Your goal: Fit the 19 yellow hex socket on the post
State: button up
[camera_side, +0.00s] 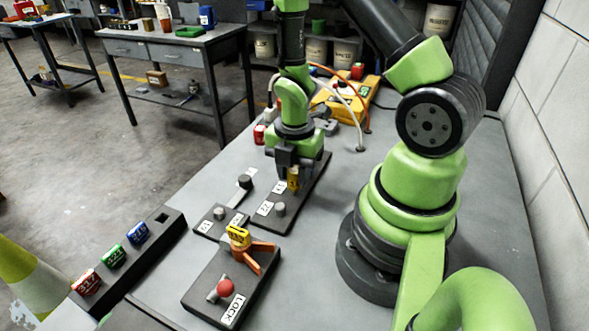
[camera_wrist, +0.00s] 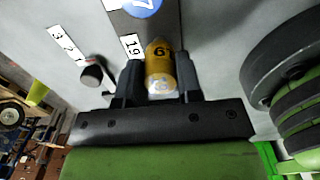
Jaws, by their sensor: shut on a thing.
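A yellow socket (camera_side: 293,178) is between the jaws of my gripper (camera_side: 290,165), over the far part of a long dark plate (camera_side: 313,187). In the wrist view the yellow socket (camera_wrist: 160,66) sits between both fingers of my gripper (camera_wrist: 159,82), with a dark digit on its side. A white label reading 19 (camera_wrist: 132,46) lies beside it. The socket's lower end is not clear, so I cannot tell whether it touches the plate or a post. No post shows clearly under it.
A dark rack (camera_side: 168,232) holds red, green and blue numbered pieces.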

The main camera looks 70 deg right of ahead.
jog(key=shift+f, duration=0.9)
jog(key=o, duration=1.3)
jog(key=shift+r, duration=3.6)
